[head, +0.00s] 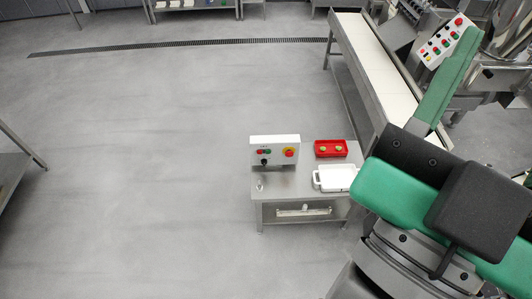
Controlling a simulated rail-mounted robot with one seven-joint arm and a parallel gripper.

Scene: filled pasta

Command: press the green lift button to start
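A white control box (275,143) stands on the small steel table. It carries a small red button (260,151), a green button (268,151), a black knob (264,161) and a red stop button on yellow (289,152). A second control panel (442,42) with several red and green buttons is on the machine at the upper right. No label is readable, so I cannot tell which green button is the lift button. My green and black arm fills the lower right; my gripper does not show.
The steel table (284,185) also holds a red tray (318,149) with small pieces and a white tray (336,177). A conveyor (375,65) runs behind, toward the machine. The grey floor (150,170) at left is clear, with a drain grate across the back.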

